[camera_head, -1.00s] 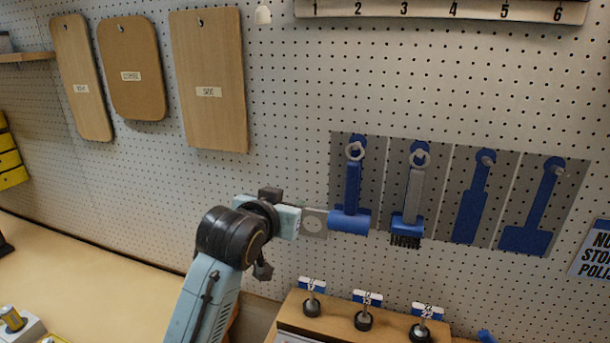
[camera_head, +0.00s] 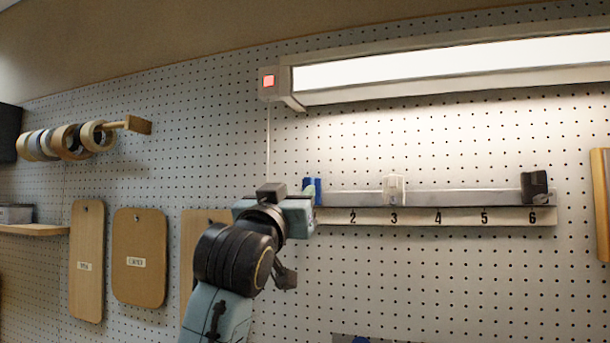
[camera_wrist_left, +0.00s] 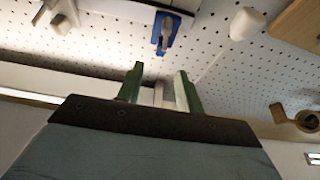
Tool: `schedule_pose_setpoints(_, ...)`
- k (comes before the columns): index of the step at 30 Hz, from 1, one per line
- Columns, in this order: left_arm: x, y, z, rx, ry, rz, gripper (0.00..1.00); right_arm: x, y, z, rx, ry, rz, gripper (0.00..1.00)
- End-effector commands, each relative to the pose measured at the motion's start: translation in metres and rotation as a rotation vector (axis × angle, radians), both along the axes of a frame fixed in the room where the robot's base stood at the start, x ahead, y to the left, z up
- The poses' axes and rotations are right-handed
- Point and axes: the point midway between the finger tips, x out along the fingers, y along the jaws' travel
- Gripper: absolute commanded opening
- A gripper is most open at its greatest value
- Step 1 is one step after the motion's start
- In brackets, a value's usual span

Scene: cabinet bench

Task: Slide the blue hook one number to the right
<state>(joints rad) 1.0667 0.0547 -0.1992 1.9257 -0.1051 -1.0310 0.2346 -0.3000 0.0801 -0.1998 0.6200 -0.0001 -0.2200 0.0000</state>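The blue hook (camera_head: 313,188) sits at the left end of the numbered rail (camera_head: 450,197), left of number 2. The mark below it is hidden behind my left gripper (camera_head: 308,198). In the left wrist view the blue hook (camera_wrist_left: 165,33) lies beyond my left gripper's fingertips (camera_wrist_left: 160,78). The hook appears roughly in line with that gap and not between the fingers. My right gripper is in neither view.
A white hook (camera_head: 394,189) sits above number 3 and a black hook (camera_head: 535,187) above number 6. A lit lamp (camera_head: 450,68) runs above the rail. A cord (camera_head: 268,145) hangs from its left end. The rail around number 2 looks clear.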

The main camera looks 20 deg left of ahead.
Motion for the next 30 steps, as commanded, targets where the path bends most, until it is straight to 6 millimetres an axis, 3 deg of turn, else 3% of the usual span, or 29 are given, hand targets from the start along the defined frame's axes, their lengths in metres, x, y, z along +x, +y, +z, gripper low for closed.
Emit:
schedule_pose_setpoints(3, 0.023, -0.001, 0.013, 0.002, 0.002, 0.002, 0.36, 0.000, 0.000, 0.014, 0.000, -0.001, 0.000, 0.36)
schedule_pose_setpoints(9, 0.050, -0.002, 0.023, 0.001, 0.001, 0.001, 0.36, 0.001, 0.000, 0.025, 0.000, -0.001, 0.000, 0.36)
schedule_pose_setpoints(15, 0.063, -0.002, 0.027, 0.001, 0.000, 0.000, 0.36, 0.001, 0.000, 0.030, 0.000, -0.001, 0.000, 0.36)
schedule_pose_setpoints(24, 0.064, -0.002, 0.026, 0.001, -0.001, 0.000, 0.36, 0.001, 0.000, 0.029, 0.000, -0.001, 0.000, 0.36)
schedule_pose_setpoints(30, 0.064, -0.002, 0.026, 0.001, 0.000, 0.000, 0.12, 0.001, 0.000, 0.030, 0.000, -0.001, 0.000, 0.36)
